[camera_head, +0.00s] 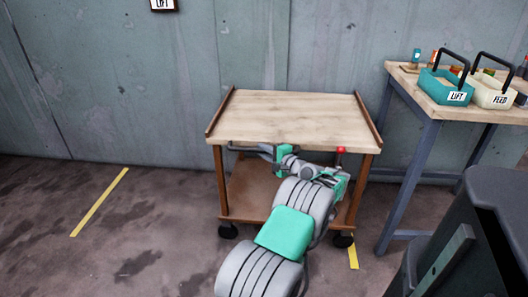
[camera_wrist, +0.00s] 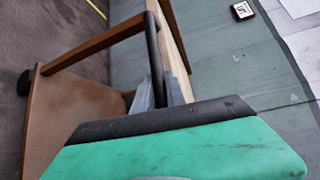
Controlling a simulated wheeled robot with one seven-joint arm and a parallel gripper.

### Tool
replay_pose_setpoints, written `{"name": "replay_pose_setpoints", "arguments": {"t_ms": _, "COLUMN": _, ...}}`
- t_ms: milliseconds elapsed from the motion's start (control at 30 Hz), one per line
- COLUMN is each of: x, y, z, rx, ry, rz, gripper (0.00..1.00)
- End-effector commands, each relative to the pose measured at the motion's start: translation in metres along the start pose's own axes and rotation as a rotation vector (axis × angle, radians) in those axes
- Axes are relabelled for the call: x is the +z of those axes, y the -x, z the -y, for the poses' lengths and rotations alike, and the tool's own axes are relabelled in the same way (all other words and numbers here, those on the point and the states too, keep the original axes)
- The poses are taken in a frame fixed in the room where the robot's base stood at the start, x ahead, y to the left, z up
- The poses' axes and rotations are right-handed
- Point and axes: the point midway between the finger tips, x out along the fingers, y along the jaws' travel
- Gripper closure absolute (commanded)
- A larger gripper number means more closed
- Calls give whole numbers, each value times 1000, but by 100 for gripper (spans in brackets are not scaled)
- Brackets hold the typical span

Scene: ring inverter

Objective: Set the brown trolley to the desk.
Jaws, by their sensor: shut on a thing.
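The brown trolley (camera_head: 288,108) stands against the grey wall, with a pale wooden top, brown side rails, a lower shelf and dark castors. My arm reaches to its near side. My gripper (camera_head: 262,150) is at the front edge, just under the top. In the wrist view my gripper (camera_wrist: 160,95) is shut on the trolley's dark bar handle (camera_wrist: 153,45), which runs between the fingers. The desk (camera_head: 402,82) stands to the right of the trolley, with a wooden top and blue-grey legs. A floor gap separates the two.
On the desk are a teal caddy labelled LIFT (camera_head: 440,88), a white caddy labelled FEED (camera_head: 484,92) and small coloured parts. Yellow floor strips lie at left (camera_head: 100,202) and beside the trolley's right castor (camera_head: 352,257). The floor at left is clear.

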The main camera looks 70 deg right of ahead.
Motion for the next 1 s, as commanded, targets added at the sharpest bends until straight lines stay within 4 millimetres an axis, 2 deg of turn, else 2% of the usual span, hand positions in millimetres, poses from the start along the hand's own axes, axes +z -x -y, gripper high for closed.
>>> {"name": "replay_pose_setpoints", "arguments": {"t_ms": 200, "x": -6, "y": 4, "z": 0, "rx": 0, "ry": 1, "rz": -12, "gripper": 100}}
{"name": "replay_pose_setpoints", "arguments": {"t_ms": 233, "x": -6, "y": 4, "z": 0, "rx": 0, "ry": 1, "rz": -13, "gripper": 83}}
{"name": "replay_pose_setpoints", "arguments": {"t_ms": 500, "x": -2, "y": 1, "z": 0, "rx": 0, "ry": 1, "rz": -5, "gripper": 62}}
{"name": "replay_pose_setpoints", "arguments": {"t_ms": 767, "x": -2, "y": 3, "z": 0, "rx": 0, "ry": 0, "rz": -4, "gripper": 62}}
{"name": "replay_pose_setpoints", "arguments": {"t_ms": 867, "x": -2, "y": 17, "z": 2, "rx": 1, "ry": -3, "rz": -6, "gripper": 62}}
{"name": "replay_pose_setpoints", "arguments": {"t_ms": 1000, "x": -3, "y": 47, "z": 3, "rx": 0, "ry": -2, "rz": -9, "gripper": 62}}
